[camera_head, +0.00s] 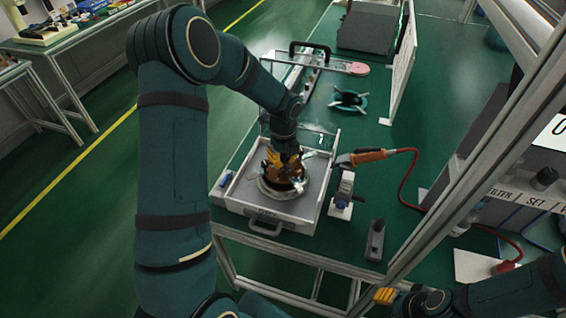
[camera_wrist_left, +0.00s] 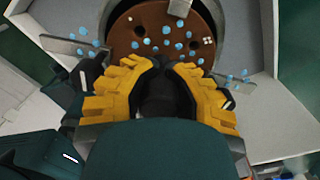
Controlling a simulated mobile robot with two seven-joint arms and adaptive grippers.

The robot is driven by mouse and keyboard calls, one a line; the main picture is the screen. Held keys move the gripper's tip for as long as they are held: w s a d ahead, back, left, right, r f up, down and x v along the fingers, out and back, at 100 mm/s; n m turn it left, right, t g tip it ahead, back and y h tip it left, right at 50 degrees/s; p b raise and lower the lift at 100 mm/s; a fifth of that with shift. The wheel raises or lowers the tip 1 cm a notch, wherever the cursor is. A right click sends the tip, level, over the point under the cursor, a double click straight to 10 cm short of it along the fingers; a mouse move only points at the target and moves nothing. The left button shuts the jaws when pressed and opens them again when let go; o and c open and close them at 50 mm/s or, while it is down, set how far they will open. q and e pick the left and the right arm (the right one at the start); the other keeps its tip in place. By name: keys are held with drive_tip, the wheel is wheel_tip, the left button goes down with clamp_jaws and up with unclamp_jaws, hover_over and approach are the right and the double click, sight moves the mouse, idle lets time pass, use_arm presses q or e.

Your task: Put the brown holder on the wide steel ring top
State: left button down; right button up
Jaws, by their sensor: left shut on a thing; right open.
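My left gripper (camera_head: 285,165) is shut on the brown holder, at a dark part in the holder's middle. In the left wrist view its yellow fingers (camera_wrist_left: 158,92) close together over the holder's round brown plate (camera_wrist_left: 128,27), which carries pale blue dots. Metal arms stick out from the holder on both sides. The wide steel ring (camera_head: 271,191) is in the white drawer, directly under the holder. The fingers hide much of the holder, and I cannot tell whether it touches the ring. My right gripper (camera_head: 385,296) is at the bottom right, empty.
The white drawer (camera_head: 313,213) has raised walls around the ring. To its right are an orange-handled tool (camera_head: 368,156) with a red cable and a small white stand (camera_head: 342,195). A teal spider-like piece (camera_head: 348,100) lies farther back on the green tabletop.

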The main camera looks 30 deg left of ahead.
use_arm(q)
drive_tip(key=shift+w+f, duration=0.1)
drive_tip(key=shift+f, duration=0.45)
drive_tip(key=shift+f, duration=0.4)
drive_tip(key=shift+f+b, duration=0.15)
drive_tip(key=shift+b, duration=0.15)
drive_tip(key=c, duration=1)
unclamp_jaws()
